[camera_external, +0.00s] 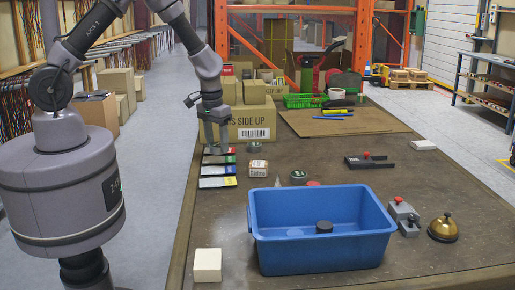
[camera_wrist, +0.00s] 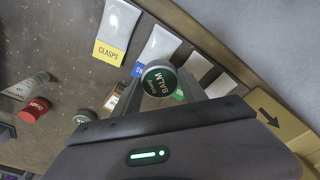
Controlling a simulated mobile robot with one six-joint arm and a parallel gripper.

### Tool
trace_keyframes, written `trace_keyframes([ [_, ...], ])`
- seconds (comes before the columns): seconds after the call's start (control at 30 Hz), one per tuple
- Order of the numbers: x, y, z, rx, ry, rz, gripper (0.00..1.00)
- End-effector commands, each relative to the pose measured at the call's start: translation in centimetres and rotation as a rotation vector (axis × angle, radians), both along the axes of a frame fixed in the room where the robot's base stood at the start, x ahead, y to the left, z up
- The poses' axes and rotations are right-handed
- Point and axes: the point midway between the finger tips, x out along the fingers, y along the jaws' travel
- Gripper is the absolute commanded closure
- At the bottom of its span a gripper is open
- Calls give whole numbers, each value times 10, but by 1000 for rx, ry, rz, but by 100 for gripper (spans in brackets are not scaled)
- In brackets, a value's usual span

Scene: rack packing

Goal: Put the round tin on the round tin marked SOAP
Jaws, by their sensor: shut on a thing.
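My gripper (camera_external: 212,146) is at the back left of the bench, over the row of packets. In the wrist view its fingers are shut on a round tin (camera_wrist: 158,80) with a dark green lid that reads BALM. In the external view this tin is hard to make out. Another round tin (camera_external: 257,145) stands by the cardboard box. I cannot read SOAP on either.
A blue crate (camera_external: 262,248) holds a dark round thing (camera_external: 323,227). A cardboard box (camera_external: 252,121) is behind my gripper. A bell (camera_external: 443,229) is at right.

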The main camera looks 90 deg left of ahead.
Motion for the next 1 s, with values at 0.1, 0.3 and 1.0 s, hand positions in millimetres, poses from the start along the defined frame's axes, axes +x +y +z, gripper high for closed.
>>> trace_keyframes([
  [0.1, -2, 54, 5, 3, -11, -76, 93],
  [0.3, -1, 93, 6, 10, -19, -147, 93],
  [1.0, 129, 174, -19, 7, -15, -152, 93],
])
